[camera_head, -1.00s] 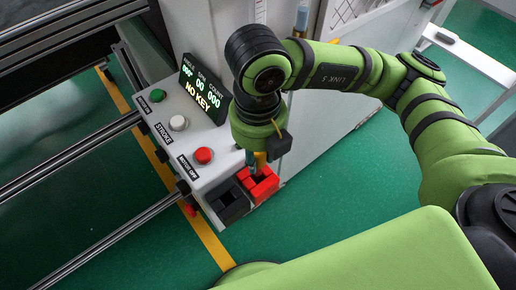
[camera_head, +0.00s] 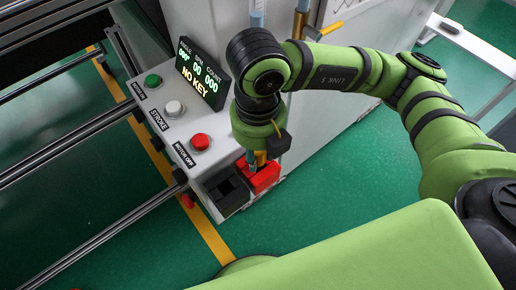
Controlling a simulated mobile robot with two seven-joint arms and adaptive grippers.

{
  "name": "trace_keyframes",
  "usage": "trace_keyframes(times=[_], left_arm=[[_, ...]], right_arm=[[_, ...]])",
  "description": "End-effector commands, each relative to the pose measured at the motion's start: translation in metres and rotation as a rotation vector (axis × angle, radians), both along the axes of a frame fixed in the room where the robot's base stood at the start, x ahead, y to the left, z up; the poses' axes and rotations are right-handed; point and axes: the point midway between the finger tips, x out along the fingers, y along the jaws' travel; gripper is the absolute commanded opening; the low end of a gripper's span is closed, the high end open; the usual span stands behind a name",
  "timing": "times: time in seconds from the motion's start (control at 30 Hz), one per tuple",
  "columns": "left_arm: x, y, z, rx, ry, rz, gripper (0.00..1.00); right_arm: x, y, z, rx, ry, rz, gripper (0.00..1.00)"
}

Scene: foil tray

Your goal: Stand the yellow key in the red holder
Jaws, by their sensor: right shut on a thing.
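The red holder (camera_head: 264,178) is fixed at the lower right end of the white control box, beside a black holder (camera_head: 227,191). My right gripper (camera_head: 256,163) comes down from above directly over the red holder, with its fingertips at or just within the holder's top opening. It is shut on the yellow key (camera_head: 262,158). Only a small yellow strip of the key shows between the fingers. Its lower end is hidden, so I cannot tell how deep it sits. My left gripper is not in view.
The control box bears a display (camera_head: 203,73) reading "NO KEY", plus green, white and red (camera_head: 200,142) buttons. A white cabinet (camera_head: 345,85) stands close behind my right arm. Metal rails (camera_head: 75,134) run at the left. Green floor is clear in front.

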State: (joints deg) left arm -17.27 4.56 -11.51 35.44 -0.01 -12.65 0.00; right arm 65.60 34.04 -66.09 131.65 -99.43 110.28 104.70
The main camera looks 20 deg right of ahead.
Motion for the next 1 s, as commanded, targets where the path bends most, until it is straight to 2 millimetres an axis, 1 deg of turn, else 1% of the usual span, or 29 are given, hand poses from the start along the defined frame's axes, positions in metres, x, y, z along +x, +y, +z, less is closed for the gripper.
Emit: trace_keyframes(times=[0.17,0.2,0.23,0.27,0.57,0.67,0.77,0.87,1.0], left_arm=[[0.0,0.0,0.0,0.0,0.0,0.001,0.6],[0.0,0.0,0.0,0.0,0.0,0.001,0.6],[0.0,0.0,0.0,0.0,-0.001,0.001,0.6],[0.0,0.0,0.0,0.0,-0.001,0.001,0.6],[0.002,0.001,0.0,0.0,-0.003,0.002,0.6],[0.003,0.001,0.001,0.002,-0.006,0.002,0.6],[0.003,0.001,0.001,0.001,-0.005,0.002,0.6],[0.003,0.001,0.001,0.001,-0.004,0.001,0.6],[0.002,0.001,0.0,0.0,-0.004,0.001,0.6]], right_arm=[[0.0,0.0,0.001,0.001,-0.001,0.0,0.0],[0.0,0.0,0.001,0.001,-0.001,0.0,0.44],[0.0,0.0,0.001,0.001,-0.001,0.0,0.56],[0.0,0.0,0.001,0.001,-0.001,0.0,0.6],[0.0,0.0,0.001,0.001,-0.002,0.0,0.6],[0.001,0.001,0.005,0.002,-0.004,-0.001,0.6],[0.002,0.001,0.016,0.004,-0.007,0.0,0.6],[0.001,0.001,0.035,0.004,-0.008,0.001,0.6],[0.0,0.001,0.066,0.003,-0.008,0.002,0.6]])
